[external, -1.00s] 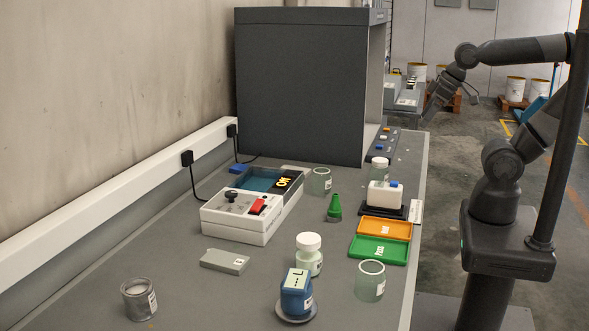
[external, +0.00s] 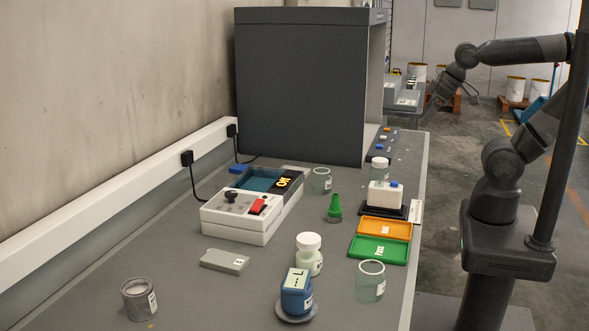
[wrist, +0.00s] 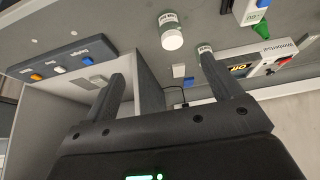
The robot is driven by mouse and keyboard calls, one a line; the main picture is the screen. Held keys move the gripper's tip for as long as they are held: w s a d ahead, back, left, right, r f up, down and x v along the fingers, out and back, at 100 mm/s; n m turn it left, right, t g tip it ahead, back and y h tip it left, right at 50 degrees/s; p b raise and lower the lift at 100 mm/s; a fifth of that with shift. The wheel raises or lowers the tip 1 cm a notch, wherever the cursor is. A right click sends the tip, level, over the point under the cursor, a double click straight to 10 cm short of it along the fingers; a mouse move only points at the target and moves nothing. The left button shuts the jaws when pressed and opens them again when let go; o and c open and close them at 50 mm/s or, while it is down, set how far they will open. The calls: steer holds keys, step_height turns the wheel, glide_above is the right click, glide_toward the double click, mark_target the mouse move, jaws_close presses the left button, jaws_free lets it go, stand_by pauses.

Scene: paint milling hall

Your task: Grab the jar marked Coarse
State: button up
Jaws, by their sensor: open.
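Several small jars stand on the grey bench, and I cannot read Coarse on any label. In the external view they are a white-lidded jar (external: 380,171) at the back right, an open glass jar (external: 321,181) by the machine, a white-lidded jar (external: 309,256) in the middle, an open glass jar (external: 370,283) at the front right and a grey jar (external: 139,302) at the front left. The wrist view shows a white-lidded jar (wrist: 171,33) and part of another jar (wrist: 204,48) behind a finger. My gripper (wrist: 163,73) is open and empty, apart from both.
A big dark box (external: 300,90) stands at the back of the bench. A white machine (external: 240,215), a blue device (external: 296,292), a green cone (external: 334,208) and orange (external: 372,229) and green trays (external: 365,252) stand around the jars. The left front of the bench is mostly clear.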

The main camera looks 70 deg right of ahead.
steer(key=shift+c, duration=0.8)
steer(key=n+g+y, duration=0.1)
steer(key=n, duration=0.2)
glide_toward(322, 176)
steer(key=d, duration=0.2)
steer(key=x, duration=0.6)
steer(key=shift+w+d, duration=0.15)
steer(key=shift+d+x, duration=0.1)
steer(key=shift+x, duration=1.25)
steer(key=shift+d+x, duration=0.15)
steer(key=shift+x, duration=1.2)
